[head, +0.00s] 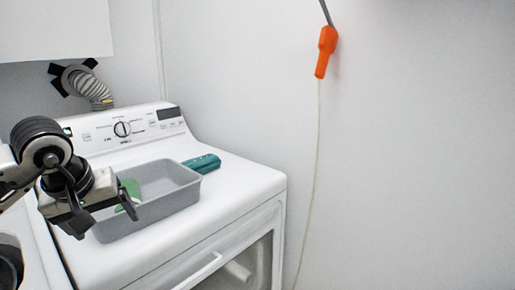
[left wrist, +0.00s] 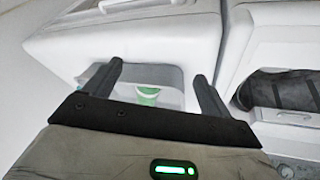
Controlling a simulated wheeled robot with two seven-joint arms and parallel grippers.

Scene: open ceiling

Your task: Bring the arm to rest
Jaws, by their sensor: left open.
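My left gripper (head: 104,212) is at the left of the head view, over the near-left side of a grey bin on the white dryer. Its fingers are apart with nothing between them. In the left wrist view both dark fingers of the gripper (left wrist: 158,82) show spread, with the bin and a green and white item beyond them. My left arm comes in from the left edge. My right gripper is not in either view.
The grey bin (head: 160,209) stands on the white dryer (head: 240,190) and holds a green item (head: 130,189). A teal object (head: 202,163) lies behind the bin. An orange handle (head: 326,52) with a cord hangs at the wall. Space right of the dryer looks clear.

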